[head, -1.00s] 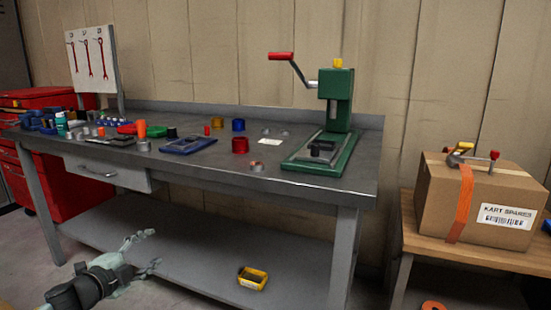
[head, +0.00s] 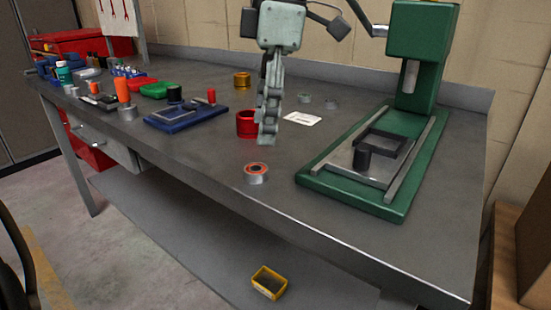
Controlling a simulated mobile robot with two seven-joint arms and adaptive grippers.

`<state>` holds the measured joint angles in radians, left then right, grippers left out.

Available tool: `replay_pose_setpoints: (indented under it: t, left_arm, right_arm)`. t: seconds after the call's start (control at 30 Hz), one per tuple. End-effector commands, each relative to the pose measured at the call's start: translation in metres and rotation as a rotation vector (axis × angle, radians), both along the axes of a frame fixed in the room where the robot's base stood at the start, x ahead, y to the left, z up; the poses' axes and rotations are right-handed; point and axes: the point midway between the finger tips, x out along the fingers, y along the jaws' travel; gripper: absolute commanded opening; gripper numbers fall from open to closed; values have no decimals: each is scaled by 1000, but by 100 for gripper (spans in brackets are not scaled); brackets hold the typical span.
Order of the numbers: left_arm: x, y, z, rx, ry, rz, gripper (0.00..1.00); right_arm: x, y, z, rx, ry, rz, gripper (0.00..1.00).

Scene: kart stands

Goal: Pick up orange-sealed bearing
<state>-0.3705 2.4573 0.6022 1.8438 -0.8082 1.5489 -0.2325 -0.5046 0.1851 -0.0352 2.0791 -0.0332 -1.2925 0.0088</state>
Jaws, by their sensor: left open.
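The orange-sealed bearing (head: 256,174), a small silver ring with an orange-red face, lies flat on the bench near its front edge. My left gripper (head: 268,137) points down above the bench, just behind and above the bearing in the head view. It is open, with its fingers seen nearly edge-on, and it does not touch the bearing. It partly covers a red cup-like part (head: 245,125) behind it. My right gripper is not in view.
A green press (head: 398,185) stands on the bench (head: 215,185) at right. A blue tray (head: 182,120) lies to the left. Two plain silver rings (head: 304,98) (head: 331,103) and a white label (head: 302,118) lie behind. The bench around the bearing is clear.

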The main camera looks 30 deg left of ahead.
Motion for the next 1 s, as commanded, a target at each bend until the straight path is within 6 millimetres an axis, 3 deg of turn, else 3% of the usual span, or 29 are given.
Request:
replay_pose_setpoints:
  t: [0.23, 0.5, 0.83, 1.0]
  left_arm:
    - [-3, 4, -27, 8, 7, -2, 58]
    - [-3, 10, -65, 5, 6, -1, 58]
    - [-4, 11, -74, 5, 3, 1, 58]
    - [-4, 11, -74, 5, 3, 1, 38]
  right_arm:
    - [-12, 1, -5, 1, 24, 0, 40]
    - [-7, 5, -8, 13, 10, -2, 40]
    - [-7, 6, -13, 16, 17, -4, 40]
    - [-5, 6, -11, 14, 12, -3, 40]
